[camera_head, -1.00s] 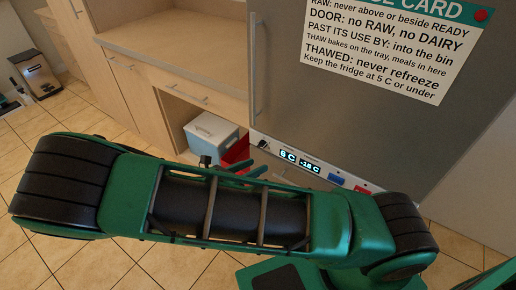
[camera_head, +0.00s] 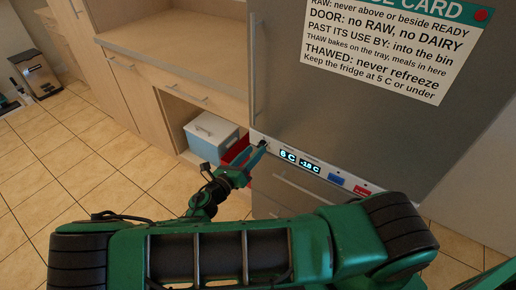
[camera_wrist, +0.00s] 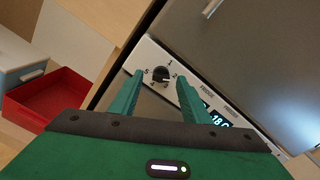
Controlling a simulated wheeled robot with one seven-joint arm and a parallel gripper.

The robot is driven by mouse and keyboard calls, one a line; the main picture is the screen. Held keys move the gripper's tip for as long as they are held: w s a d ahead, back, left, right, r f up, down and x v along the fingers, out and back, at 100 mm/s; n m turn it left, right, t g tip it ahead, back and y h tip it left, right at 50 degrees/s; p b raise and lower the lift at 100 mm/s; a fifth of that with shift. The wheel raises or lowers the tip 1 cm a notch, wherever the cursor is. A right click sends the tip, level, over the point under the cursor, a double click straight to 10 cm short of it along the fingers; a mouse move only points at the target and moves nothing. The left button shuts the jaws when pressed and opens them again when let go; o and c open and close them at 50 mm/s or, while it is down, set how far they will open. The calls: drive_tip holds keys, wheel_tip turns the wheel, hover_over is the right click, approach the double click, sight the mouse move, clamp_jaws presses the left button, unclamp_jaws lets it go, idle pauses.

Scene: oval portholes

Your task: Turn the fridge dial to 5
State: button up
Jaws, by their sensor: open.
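The fridge dial (camera_wrist: 160,75) is a small round black knob on the white control strip, with numbers printed around it. Which number its pointer marks is too small to read surely. In the head view the dial (camera_head: 263,143) sits at the strip's left end, partly hidden by my gripper (camera_head: 257,156). In the wrist view my gripper (camera_wrist: 159,78) is open, its two green fingers either side of the dial in the picture, apart from it and empty. The strip's lit displays (camera_head: 300,161) show a small fridge temperature, 5 or 6 C, and -18 C.
A blue-grey box with a white lid (camera_head: 210,131) and a red bin (camera_wrist: 66,94) stand in the open cabinet space left of the fridge. A blue tag (camera_head: 337,179) and a red tag (camera_head: 362,190) are on the strip. The fridge door (camera_head: 370,110) is shut.

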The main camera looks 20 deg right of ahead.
sight(259, 147)
drive_tip(key=shift+x, duration=1.5)
drive_tip(key=c, duration=1)
drive_tip(key=shift+d, duration=0.15)
drive_tip(key=shift+c, duration=0.2)
